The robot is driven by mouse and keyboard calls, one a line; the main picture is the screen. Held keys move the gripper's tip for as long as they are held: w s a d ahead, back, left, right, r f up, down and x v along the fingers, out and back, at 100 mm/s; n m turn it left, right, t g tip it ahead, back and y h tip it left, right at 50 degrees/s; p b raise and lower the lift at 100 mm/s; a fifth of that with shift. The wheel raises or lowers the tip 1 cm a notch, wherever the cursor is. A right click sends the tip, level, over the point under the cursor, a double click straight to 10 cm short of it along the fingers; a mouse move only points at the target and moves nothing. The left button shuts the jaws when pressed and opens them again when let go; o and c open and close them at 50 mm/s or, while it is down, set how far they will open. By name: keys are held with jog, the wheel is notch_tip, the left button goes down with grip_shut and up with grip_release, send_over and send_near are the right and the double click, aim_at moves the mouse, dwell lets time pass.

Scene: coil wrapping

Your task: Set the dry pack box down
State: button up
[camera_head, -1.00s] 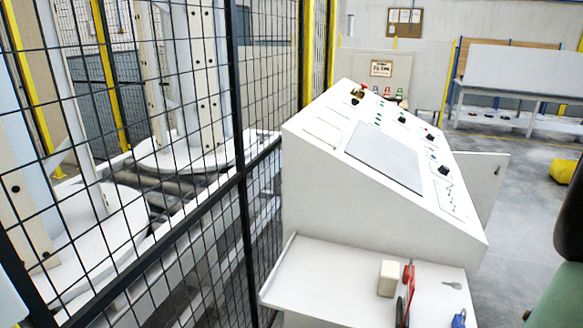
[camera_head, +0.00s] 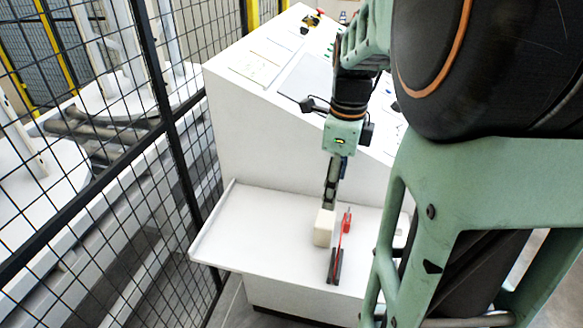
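A small cream-coloured block, which looks like the dry pack box (camera_head: 323,229), is on the white shelf at the front of the console, left of a red and black tool. It appears upright. My gripper (camera_head: 330,196) points down from above, its tip at the top edge of the box. The fingers are narrow, dark and partly hidden, so I cannot tell whether they are open or shut, or whether they touch or grip the box. Whether a small gap lies under the box is also unclear.
The white shelf (camera_head: 262,218) is bare left of the box. The sloping white console (camera_head: 232,120) rises behind. A black mesh fence (camera_head: 160,105) runs along the left. My arm covers the right side.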

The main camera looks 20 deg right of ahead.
aim_at(325, 218)
jog(key=shift+s+a+f+n+g, duration=0.15)
jog(key=shift+s+a+f+n, duration=0.15)
jog(key=shift+f, duration=0.35)
jog(key=shift+s+a+f+n+g, duration=0.2)
jog(key=shift+s+a+f, duration=0.15)
jog(key=shift+f, duration=0.25)
notch_tip(325, 218, down, 4)
jog(key=shift+r+b, duration=0.15)
jog(key=shift+b, duration=0.15)
jog(key=shift+w+a+f, duration=0.1)
jog(key=shift+a+f, duration=0.05)
jog(key=shift+f, duration=1.4)
jog(key=shift+w+a+f, duration=0.1)
jog(key=shift+f, duration=1.4)
jog(key=shift+c, duration=0.5)
jog(key=c, duration=1.3)
